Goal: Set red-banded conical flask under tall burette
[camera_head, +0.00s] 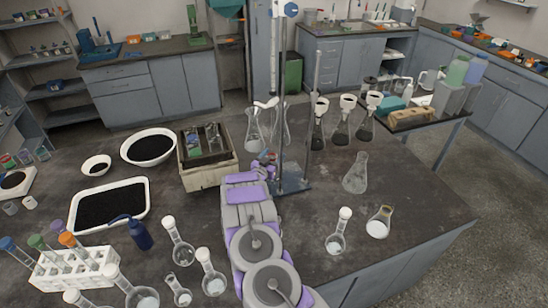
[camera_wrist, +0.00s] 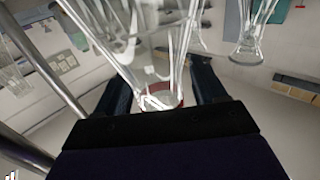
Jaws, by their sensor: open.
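The tall burette (camera_head: 275,55) rises on a stand beyond my gripper, with its base plate (camera_head: 291,186) on the dark bench. In the wrist view, a clear glass flask (camera_wrist: 150,40) with a red band near one end sits between my gripper's (camera_wrist: 163,92) two dark fingers. The fingers are apart, with the glass between them; I cannot tell whether they touch it. In the head view my gripper (camera_head: 267,162) is low beside the stand, small and partly hidden by the arm. Clear flasks (camera_head: 252,132) stand just beyond it; the red band is not clear there.
Several funnel-topped flasks (camera_head: 341,130) stand behind and right of the stand. An empty conical flask (camera_head: 356,173) stands to the right.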

